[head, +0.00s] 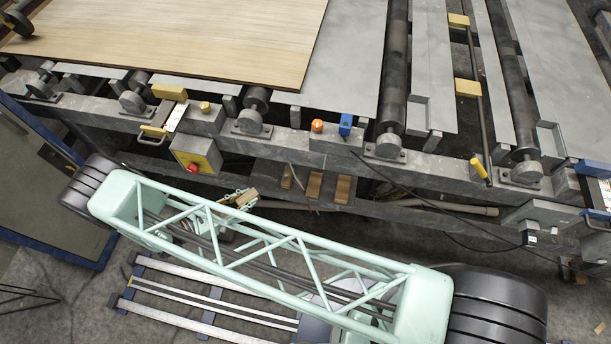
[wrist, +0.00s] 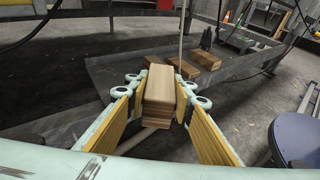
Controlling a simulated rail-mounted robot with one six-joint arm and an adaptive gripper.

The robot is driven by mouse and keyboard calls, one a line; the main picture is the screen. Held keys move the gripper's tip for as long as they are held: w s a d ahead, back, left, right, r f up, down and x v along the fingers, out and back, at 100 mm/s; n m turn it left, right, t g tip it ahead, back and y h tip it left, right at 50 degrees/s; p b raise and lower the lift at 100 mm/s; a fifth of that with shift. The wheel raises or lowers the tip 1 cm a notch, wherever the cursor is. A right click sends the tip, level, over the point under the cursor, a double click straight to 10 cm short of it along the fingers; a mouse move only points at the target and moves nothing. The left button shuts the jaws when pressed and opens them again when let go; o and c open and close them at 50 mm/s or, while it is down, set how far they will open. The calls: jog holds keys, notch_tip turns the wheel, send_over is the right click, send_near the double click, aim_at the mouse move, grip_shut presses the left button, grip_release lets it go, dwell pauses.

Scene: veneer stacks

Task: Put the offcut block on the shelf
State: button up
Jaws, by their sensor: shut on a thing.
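The offcut block (wrist: 159,98) is a light-brown wooden piece with layered edges, between the fingertips of my gripper (wrist: 160,90). My gripper is shut on it, with yellow pads along the inner faces of both fingers. In the head view the block (head: 246,198) shows just beyond my mint-green arm, which hides part of the gripper. The shelf (wrist: 118,73) is a dark grey ledge ahead of the block in the wrist view. In the head view it lies low inside the machine frame, partly hidden by the front beam. The block appears apart from the shelf, in front of it.
Several similar wooden blocks (head: 314,185) lie on the shelf, to the right of the held block in the wrist view (wrist: 202,58). The machine's front beam (head: 285,143) runs above. A thin cable (wrist: 182,35) hangs ahead. Bare shelf shows left of the blocks.

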jog(key=w+a+f+n+t+y, duration=0.1)
jog(key=a+f+n+t+y, duration=0.1)
jog(key=a, duration=0.4)
jog(key=shift+a+f+n+t+y, duration=0.35)
jog(key=shift+f+n, duration=0.25)
jog(key=shift+f, duration=0.2)
jog(key=shift+d, duration=0.1)
jog(key=w+d, duration=0.3)
jog(key=w, duration=0.1)
jog(key=w+d, duration=0.3)
jog(key=w, duration=0.2)
jog(key=w+d, duration=0.3)
jog(key=w, duration=0.2)
jog(key=shift+d, duration=0.25)
jog(key=shift+w, duration=0.1)
jog(key=shift+w+d, duration=0.3)
jog(key=shift+f, duration=1.75)
jog(key=shift+f, duration=0.2)
jog(key=o, duration=0.9)
